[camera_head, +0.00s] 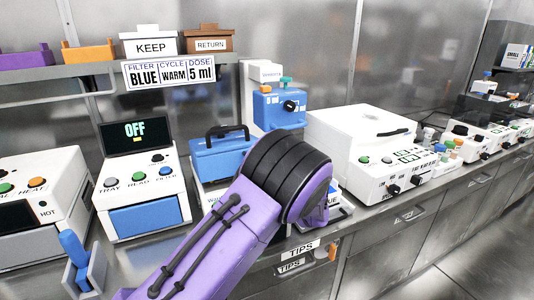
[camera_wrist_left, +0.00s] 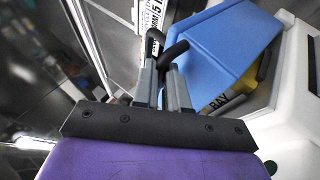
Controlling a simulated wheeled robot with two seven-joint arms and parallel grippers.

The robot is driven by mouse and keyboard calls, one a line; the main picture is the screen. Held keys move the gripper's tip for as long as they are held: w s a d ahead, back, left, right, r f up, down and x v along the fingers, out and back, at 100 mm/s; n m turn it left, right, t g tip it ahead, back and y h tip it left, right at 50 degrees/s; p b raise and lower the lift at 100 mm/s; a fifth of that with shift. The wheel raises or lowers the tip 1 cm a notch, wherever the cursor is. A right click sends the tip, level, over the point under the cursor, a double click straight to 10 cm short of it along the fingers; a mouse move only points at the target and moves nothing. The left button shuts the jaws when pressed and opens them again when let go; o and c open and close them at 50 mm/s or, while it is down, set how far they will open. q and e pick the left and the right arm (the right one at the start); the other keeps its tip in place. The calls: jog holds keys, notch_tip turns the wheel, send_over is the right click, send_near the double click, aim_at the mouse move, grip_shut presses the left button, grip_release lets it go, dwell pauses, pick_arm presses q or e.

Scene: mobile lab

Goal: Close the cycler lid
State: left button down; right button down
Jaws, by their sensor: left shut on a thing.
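The cycler's blue lid (camera_head: 222,163) with its black handle (camera_head: 226,131) is behind my purple left arm in the head view. In the left wrist view the blue lid (camera_wrist_left: 225,45) is tilted up, with an open gap between it and the white cycler body (camera_wrist_left: 285,125). The grey fingers of my left gripper (camera_wrist_left: 166,82) are shut on the black handle (camera_wrist_left: 176,46). My arm hides the fingers and much of the cycler in the head view. My right gripper is in neither view.
A white machine with a blue panel (camera_head: 148,216) and an OFF screen stands left of the cycler. A large white machine (camera_head: 362,145) stands to the right. A blue device (camera_head: 278,110) stands behind. A shelf (camera_head: 60,73) with labelled boxes runs along the wall.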

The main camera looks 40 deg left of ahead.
pick_arm(q)
jog(key=shift+s+d+f+b, duration=0.15)
jog(key=shift+f+b, duration=0.2)
jog(key=shift+f, duration=0.55)
jog(key=c, duration=1.5)
grip_release()
jog(key=shift+o, duration=0.3)
jog(key=shift+a, duration=0.2)
